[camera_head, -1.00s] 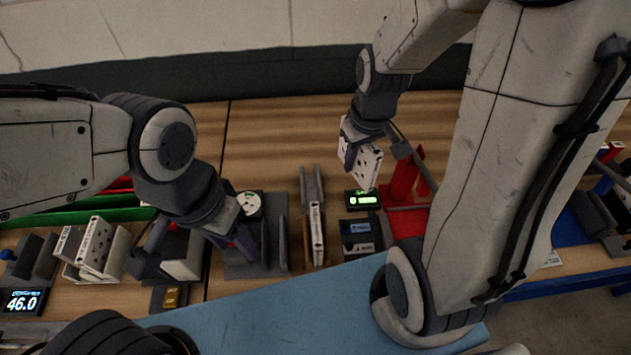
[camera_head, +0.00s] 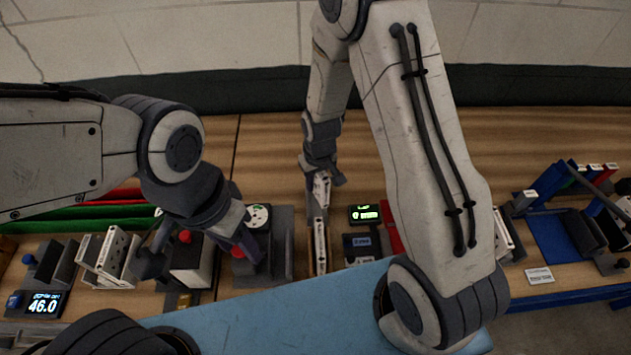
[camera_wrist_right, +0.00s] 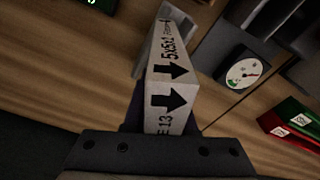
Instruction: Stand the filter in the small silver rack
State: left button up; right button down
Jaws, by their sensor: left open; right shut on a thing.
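My right gripper (camera_head: 322,170) is shut on a white filter (camera_head: 322,188) with dark markings, at the far end of the small silver rack (camera_head: 310,243). Another white filter (camera_head: 320,246) stands on edge in the near part of the rack. In the right wrist view, the held filter (camera_wrist_right: 167,102) shows black arrows, and the grey rack (camera_wrist_right: 150,48) lies just beyond it. Whether the held filter touches the rack cannot be told.
A round gauge (camera_head: 258,216) on a dark block stands left of the rack. A green-lit display (camera_head: 364,213) and dark blocks (camera_head: 360,244) stand right of it. White filters (camera_head: 112,256) stand in a holder at left. The wood behind the rack is clear.

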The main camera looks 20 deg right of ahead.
jog(key=shift+f, duration=0.7)
jog(key=shift+f+b, duration=0.55)
jog(key=shift+f, duration=0.15)
jog(key=c, duration=0.7)
grip_release()
jog(key=shift+c, duration=0.2)
jog(key=shift+r, duration=0.1)
